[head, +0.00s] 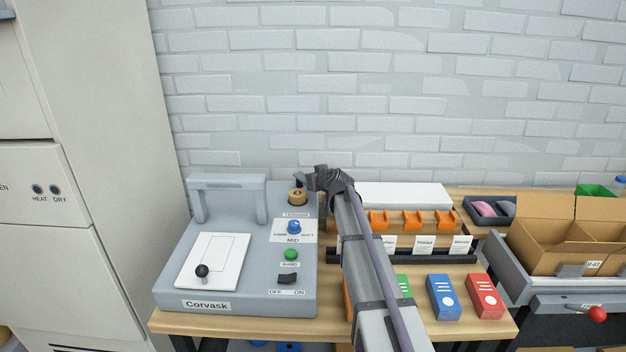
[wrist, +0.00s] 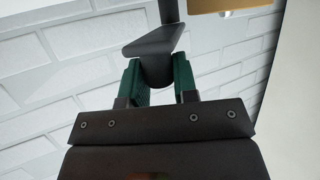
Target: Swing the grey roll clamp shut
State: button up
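The Corvask machine (head: 182,283) stands on the bench at the left. A tan roll (head: 297,197) sits at its back right corner, with a small dark piece standing up from it. My gripper (head: 312,181) is just right of this roll, small and partly merged with my dark wrist. In the wrist view, the green fingertips of my gripper (wrist: 157,72) are on both sides of a dark grey rounded part (wrist: 156,66), which fills the gap between them. A flat plate and a thin post continue from it; it appears to be the grey roll clamp. Its hinge is hidden.
A grey arch handle (head: 228,184) rises at the machine's back left. Orange holders (head: 412,219) and blue (head: 442,296) and red (head: 483,295) boxes stand right of my arm. A cardboard box (head: 569,235) is farther right. A brick wall (head: 400,90) is close behind.

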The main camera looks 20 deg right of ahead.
jog(key=o, duration=0.5)
jog(key=shift+c, duration=0.2)
jog(key=p+v, duration=0.4)
jog(key=v, duration=0.6)
jog(key=shift+s, duration=0.35)
jog(key=shift+d+r, duration=0.1)
